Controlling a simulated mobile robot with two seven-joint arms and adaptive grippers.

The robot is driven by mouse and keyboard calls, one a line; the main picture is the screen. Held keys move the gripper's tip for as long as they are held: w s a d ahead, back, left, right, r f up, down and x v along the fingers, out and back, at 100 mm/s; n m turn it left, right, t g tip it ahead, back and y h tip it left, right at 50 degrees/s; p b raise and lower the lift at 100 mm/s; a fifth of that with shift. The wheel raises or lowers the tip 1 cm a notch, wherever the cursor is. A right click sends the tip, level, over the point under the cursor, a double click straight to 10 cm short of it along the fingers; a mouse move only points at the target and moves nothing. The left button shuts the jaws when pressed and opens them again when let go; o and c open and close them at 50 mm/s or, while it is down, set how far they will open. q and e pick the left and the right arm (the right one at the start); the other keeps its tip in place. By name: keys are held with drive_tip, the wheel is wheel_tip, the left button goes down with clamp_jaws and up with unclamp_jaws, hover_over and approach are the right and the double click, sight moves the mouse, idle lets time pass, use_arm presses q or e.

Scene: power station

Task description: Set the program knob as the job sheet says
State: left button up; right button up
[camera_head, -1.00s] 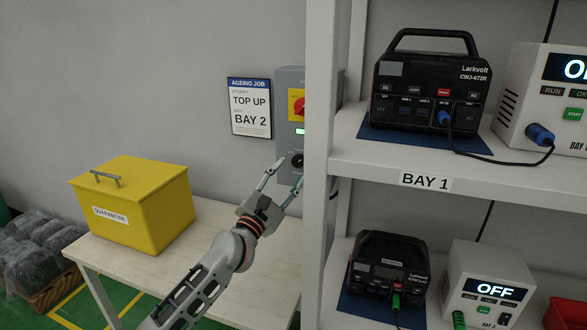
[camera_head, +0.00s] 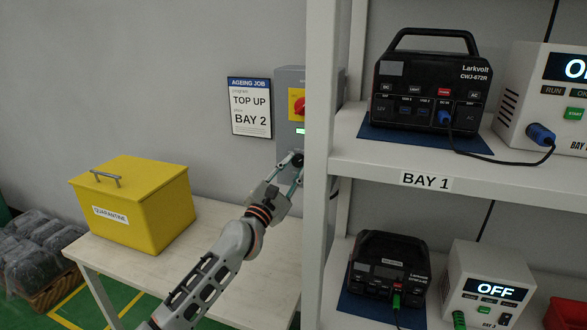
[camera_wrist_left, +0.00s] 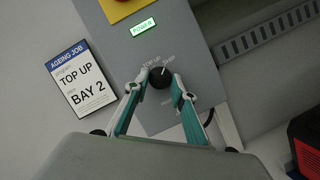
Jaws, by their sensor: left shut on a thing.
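The black program knob (camera_wrist_left: 160,78) is on the grey wall cabinet (camera_head: 288,84). The job sheet (camera_head: 250,107) on the wall reads "TOP UP" and "BAY 2". My right gripper is not in view.
A red switch (camera_head: 298,106) on a yellow plate and a lit green display (camera_wrist_left: 143,28) are above the knob. A white shelf post (camera_head: 319,180) stands close right of my gripper. A yellow quarantine box (camera_head: 140,205) sits on the bench (camera_head: 210,255).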

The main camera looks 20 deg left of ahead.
use_arm(q)
drive_tip(key=shift+f, duration=0.1)
drive_tip(key=shift+d+f+n+t+y+b, duration=0.15)
drive_tip(key=shift+n+y+b, duration=0.15)
drive_tip(key=shift+n, duration=0.3)
drive_tip(key=shift+a+n+t+y+b, duration=0.1)
drive_tip(key=shift+n+t+y+b, duration=0.1)
drive_tip(key=shift+n+b, duration=0.3)
drive_tip(key=shift+d+n+y+b, duration=0.1)
drive_tip(key=shift+n+y+b, duration=0.4)
drive_tip(key=shift+n, duration=0.7)
drive_tip(key=shift+d+n+y, duration=0.1)
drive_tip(key=shift+n+y, duration=0.5)
drive_tip(key=shift+n, duration=0.6)
drive_tip(key=n+y+b, duration=0.1)
drive_tip(key=n, duration=0.2)
drive_tip(key=shift+y, duration=0.3)
drive_tip(key=shift+d+r+n+y+b, duration=0.15)
drive_tip(key=shift+n+y+b, duration=0.45)
drive_tip(key=shift+n, duration=1.1)
drive_tip(key=shift+r, duration=0.1)
drive_tip(key=shift+n+y, duration=0.3)
drive_tip(key=o, duration=1.1)
